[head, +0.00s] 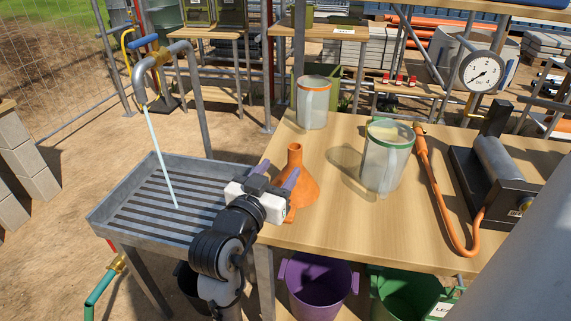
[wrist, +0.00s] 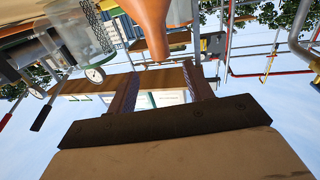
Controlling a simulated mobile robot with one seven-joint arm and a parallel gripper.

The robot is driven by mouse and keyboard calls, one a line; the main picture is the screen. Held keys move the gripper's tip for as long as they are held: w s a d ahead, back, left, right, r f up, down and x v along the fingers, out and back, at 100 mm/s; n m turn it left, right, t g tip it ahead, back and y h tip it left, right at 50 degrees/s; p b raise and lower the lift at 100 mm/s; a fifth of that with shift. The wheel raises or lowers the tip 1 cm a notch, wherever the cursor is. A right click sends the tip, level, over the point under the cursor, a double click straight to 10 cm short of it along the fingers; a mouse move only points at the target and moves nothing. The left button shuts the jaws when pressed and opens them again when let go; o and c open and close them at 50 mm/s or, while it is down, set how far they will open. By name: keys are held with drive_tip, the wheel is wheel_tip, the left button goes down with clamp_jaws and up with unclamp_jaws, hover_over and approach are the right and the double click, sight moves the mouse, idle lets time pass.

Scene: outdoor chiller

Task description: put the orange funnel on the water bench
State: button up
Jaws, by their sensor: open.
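The orange funnel (head: 304,186) stands wide end down, spout up, at the left edge of the wooden table, partly hidden by my gripper. In the wrist view, which is upside down, the funnel (wrist: 153,22) shows just beyond the fingertips, its spout lined up with the gap. My gripper (head: 275,174) is open and empty, close beside the funnel on its near left side; the wrist view shows both fingers (wrist: 159,72) apart. The water bench (head: 135,197) is a grey slatted metal tray on legs, left of the table. A stream of water falls onto it from a bent pipe.
On the wooden table (head: 340,232) stand a clear jug with an orange rim (head: 313,105) and one with a green rim (head: 385,160). An orange hose (head: 433,185) and a gauge (head: 481,72) are at right. Purple (head: 318,290) and green buckets (head: 405,297) sit below. The bench's slats look clear.

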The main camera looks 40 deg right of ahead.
drive_tip(key=shift+s+a, duration=0.2)
drive_tip(key=shift+a, duration=0.1)
